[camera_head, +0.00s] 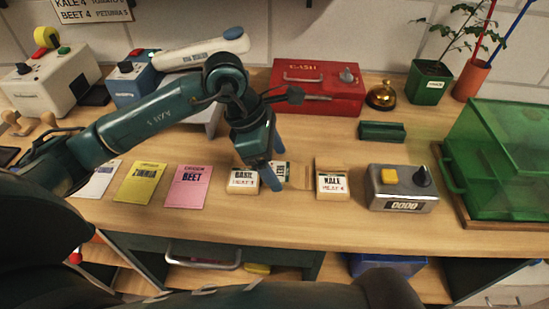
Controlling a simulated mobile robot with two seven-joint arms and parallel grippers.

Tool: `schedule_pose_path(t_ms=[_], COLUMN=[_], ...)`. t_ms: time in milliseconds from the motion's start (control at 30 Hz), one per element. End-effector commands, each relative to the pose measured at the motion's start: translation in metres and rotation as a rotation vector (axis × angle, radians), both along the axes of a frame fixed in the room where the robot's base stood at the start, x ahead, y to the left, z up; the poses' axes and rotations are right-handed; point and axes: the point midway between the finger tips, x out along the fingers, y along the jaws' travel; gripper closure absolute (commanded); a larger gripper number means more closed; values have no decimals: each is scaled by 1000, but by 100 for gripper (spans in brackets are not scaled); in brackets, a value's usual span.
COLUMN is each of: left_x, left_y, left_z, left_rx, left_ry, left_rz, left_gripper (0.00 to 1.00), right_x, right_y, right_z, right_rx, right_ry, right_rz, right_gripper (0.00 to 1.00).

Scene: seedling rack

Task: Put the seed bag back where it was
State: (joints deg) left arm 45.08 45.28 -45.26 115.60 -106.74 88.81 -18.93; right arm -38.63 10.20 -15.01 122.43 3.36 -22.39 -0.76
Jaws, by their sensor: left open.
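A tan paper seed bag (298,176) with a pale printed label lies on the wooden counter between the BASIL block (242,181) and the KALE block (332,184). My left gripper (273,178) points down at the bag's left side, with its blue fingers open. The fingers and wrist hide part of the bag and its label. I cannot tell whether the fingers touch the bag. My right gripper is not in view.
White, yellow (141,182) and pink (187,187) seed packets lie to the left. A grey counter box (403,203) and a green clear-lidded case (500,150) stand right. Behind are a red cash box (318,85), bell (381,97) and green holder (382,131).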

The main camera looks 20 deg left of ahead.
Motion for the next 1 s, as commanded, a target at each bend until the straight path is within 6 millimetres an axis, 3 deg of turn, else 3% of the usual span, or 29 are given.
schedule_pose_path(t_ms=[233, 300, 700, 1000], left_x=[0, 0, -10, -13], left_y=[0, 5, 37, 44], left_z=[17, 24, 104, 123], left_rx=[0, 1, 1, 0], left_ry=[1, -6, -5, 0], left_rz=[1, 2, 1, 0], left_gripper=[23, 23, 23, 23], right_x=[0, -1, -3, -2], right_y=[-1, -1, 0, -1], right_z=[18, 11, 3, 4], right_rx=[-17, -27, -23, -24], right_ry=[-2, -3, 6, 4], right_rz=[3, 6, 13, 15], right_gripper=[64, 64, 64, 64])
